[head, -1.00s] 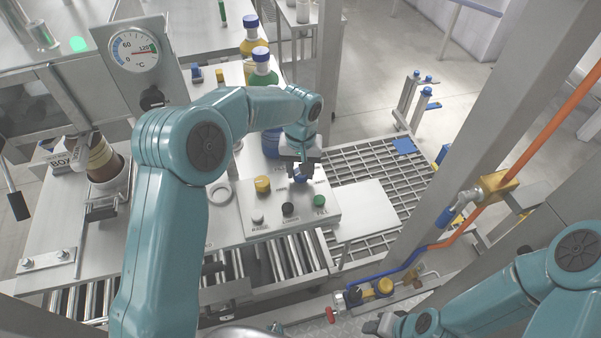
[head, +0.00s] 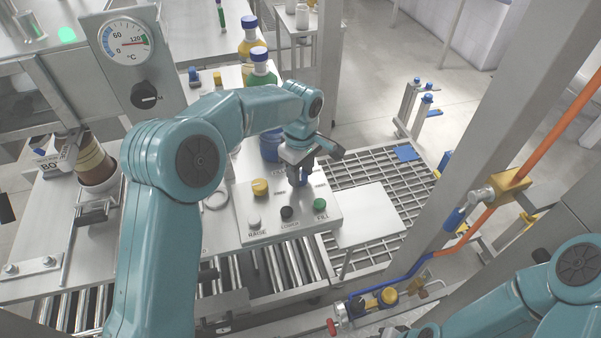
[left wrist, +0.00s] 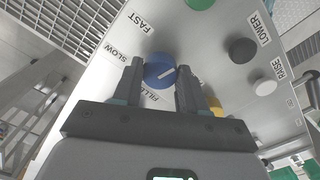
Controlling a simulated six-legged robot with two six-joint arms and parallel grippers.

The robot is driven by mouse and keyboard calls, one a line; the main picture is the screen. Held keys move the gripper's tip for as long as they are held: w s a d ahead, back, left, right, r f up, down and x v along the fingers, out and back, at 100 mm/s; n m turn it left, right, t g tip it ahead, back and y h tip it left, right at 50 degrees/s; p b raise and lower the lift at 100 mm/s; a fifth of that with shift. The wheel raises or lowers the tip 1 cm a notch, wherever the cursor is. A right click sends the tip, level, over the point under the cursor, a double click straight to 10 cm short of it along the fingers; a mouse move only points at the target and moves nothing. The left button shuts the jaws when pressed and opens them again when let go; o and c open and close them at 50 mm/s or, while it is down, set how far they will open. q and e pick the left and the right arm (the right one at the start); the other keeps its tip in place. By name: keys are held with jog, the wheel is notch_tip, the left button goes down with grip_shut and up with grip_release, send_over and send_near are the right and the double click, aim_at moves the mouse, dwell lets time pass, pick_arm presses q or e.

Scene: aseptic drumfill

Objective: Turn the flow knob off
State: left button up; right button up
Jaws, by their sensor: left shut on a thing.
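The blue knob (left wrist: 158,71) with a white pointer line sits on the light grey control panel (left wrist: 215,60), beside the words FAST and SLOW. The white line lies slantwise, its right end a little higher in the left wrist view. My left gripper (left wrist: 160,82) has its two dark fingers on either side of the knob and is shut on it. In the head view my left gripper (head: 299,178) stands over the back of the panel (head: 238,228) and hides most of the knob. My right arm (head: 535,295) shows at the lower right; its fingers are not in view.
On the panel are a yellow knob (head: 260,187) and green (head: 320,205), black (head: 287,213) and white (head: 254,222) buttons. Bottles stand behind. A black knob (head: 145,95) sits under a temperature gauge (head: 125,43). A bare plate (head: 368,214) lies right of the panel.

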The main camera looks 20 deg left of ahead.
pick_arm(q)
jog(key=shift+a+n, duration=0.1)
jog(key=shift+n, duration=1.1)
jog(key=o, duration=1.1)
jog(key=shift+c, duration=0.2)
notch_tip(320, 180, up, 16)
jog(key=p, duration=0.1)
jog(key=shift+r+p, duration=0.15)
jog(key=shift+p, duration=0.15)
